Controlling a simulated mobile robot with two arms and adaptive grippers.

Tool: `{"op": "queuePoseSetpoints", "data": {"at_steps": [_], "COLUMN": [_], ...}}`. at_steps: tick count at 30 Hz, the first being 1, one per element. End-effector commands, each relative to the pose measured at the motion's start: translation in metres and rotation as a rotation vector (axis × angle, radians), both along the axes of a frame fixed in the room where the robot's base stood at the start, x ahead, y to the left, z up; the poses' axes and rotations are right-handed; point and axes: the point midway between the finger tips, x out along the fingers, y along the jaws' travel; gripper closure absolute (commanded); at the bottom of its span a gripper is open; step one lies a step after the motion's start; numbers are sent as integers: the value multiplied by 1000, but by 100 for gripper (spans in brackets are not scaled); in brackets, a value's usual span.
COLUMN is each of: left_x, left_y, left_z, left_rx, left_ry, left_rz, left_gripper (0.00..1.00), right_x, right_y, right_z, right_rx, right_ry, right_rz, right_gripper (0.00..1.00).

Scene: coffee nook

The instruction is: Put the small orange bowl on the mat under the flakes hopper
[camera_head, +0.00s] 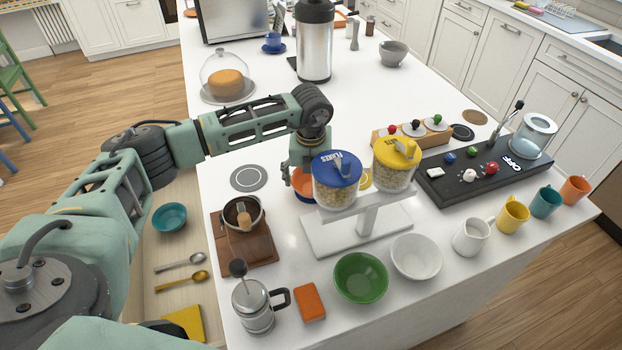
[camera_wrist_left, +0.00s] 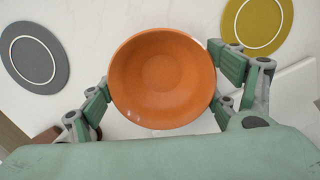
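The small orange bowl (camera_head: 301,187) is partly hidden behind the flakes hopper (camera_head: 336,185), a clear canister with a blue lid marked FLAKES. In the left wrist view the bowl (camera_wrist_left: 162,82) is upright and empty, between the fingers of my left gripper (camera_wrist_left: 162,88). The finger pads meet its rim on both sides, so the gripper looks shut on it. In the head view my left gripper (camera_head: 303,172) points down just behind the hopper. A yellow round mat (camera_head: 366,180) is mostly hidden behind the hoppers; it also shows in the left wrist view (camera_wrist_left: 257,22). My right gripper is not in view.
A yellow-lidded hopper (camera_head: 394,168) shares the white stand (camera_head: 318,238). A grey mat (camera_head: 248,178) lies to the left. A wooden grinder (camera_head: 240,250), green bowl (camera_head: 361,278) and white bowl (camera_head: 416,257) stand in front. The counter's middle behind the arm is clear.

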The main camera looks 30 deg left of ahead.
Motion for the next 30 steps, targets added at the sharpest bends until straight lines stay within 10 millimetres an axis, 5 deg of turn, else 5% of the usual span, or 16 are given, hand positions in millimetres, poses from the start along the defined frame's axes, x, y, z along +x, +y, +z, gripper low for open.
{"op": "queuePoseSetpoints", "data": {"at_steps": [5,19,30], "left_x": [0,0,-7], "left_y": [0,0,-4], "left_z": [0,7,79], "left_rx": [0,0,-1], "left_ry": [0,-1,-6], "left_rz": [0,0,0], "left_gripper": [1,1,1], "right_x": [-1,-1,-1], "right_y": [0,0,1], "right_z": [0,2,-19], "right_rx": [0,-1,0], "right_ry": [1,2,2], "right_rz": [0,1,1], "right_gripper": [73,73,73]}}
